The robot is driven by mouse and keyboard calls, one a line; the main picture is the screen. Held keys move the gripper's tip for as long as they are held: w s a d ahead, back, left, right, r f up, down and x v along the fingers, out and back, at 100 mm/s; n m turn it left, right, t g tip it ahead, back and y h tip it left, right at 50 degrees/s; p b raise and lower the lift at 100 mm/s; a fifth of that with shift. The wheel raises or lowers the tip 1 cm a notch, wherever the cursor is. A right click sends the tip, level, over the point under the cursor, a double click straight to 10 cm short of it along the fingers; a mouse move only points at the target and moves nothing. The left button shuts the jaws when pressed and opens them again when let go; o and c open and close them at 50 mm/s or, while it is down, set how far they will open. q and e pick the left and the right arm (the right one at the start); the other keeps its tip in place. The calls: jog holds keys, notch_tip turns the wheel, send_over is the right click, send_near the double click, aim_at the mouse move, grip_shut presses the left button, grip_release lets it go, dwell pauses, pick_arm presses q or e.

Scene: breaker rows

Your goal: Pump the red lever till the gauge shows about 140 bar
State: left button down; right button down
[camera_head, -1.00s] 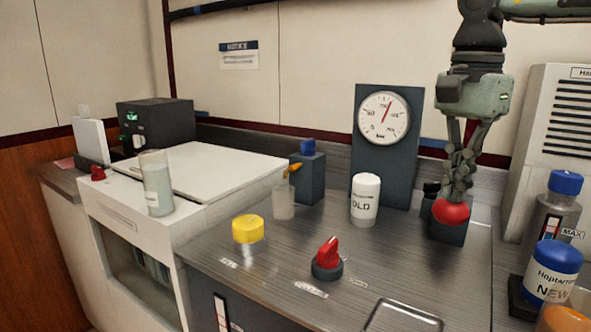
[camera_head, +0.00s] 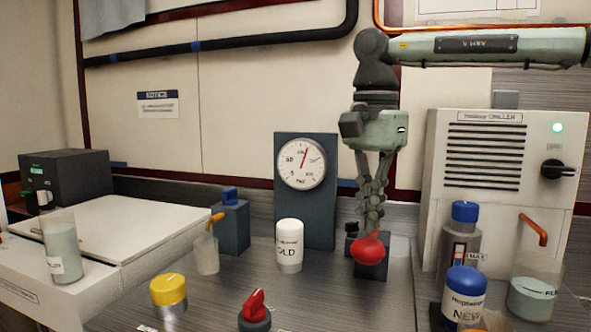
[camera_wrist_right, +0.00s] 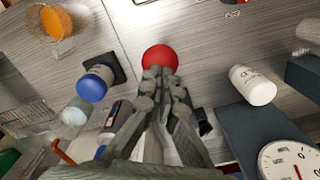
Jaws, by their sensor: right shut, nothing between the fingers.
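The red lever's ball knob (camera_head: 369,248) sits in front of a dark block (camera_head: 371,270) on the counter. My right gripper (camera_head: 370,228) points down with its fingers shut and empty, the tips at the top of the knob. In the right wrist view the fingertips (camera_wrist_right: 160,73) meet the edge of the red knob (camera_wrist_right: 160,57). The lever's arm is mostly hidden. The gauge (camera_head: 302,162) is on a dark upright panel left of the gripper. Its red needle points up and slightly right; the numbers are too small to read surely. My left gripper is out of view.
A white bottle (camera_head: 289,246) stands below the gauge. A red knob (camera_head: 255,308) and a yellow-capped jar (camera_head: 169,293) are nearer the front. Blue-capped bottles (camera_head: 465,292) and a chiller box (camera_head: 480,170) stand at right. The counter front of the lever is clear.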

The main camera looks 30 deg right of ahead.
aim_at(369, 241)
jog(key=shift+f, duration=0.1)
jog(key=shift+f+b, duration=2.15)
jog(key=shift+f, duration=1.45)
jog(key=shift+r, duration=0.1)
notch_tip(369, 241, up, 3)
jog(key=p, duration=0.3)
notch_tip(369, 241, up, 2)
jog(key=shift+r+p, duration=0.1)
jog(key=shift+p, duration=0.75)
jog(key=shift+r, duration=1)
